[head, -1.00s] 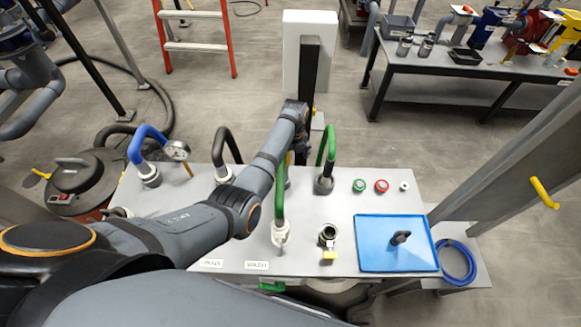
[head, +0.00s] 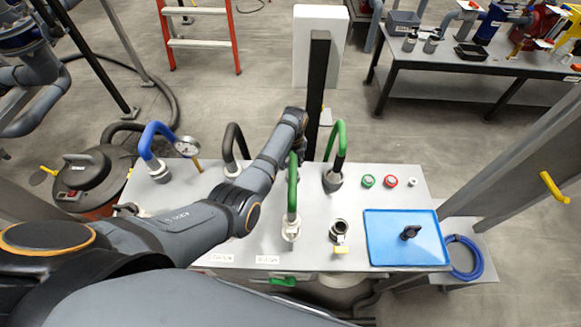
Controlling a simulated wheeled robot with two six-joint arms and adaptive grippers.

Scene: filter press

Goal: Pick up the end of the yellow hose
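I see no yellow hose that I can make out in the head view. My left arm reaches from the left across the grey bench top (head: 370,190) to its far edge. Its wrist is beside the black post, and the gripper is hidden behind it. My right gripper is not in view. On the bench stand a blue pipe (head: 150,143) with a gauge (head: 187,147), a black pipe (head: 233,145), two green pipes (head: 293,185) (head: 336,145), and a valve (head: 340,232) with a yellow handle.
A blue tray (head: 385,250) lies at the bench's right, beside a coiled blue hose (head: 468,262). A white box (head: 318,25) on a black post (head: 318,85) stands behind the bench. A second table (head: 500,65) is at the back right. An orange ladder (head: 237,45) stands behind.

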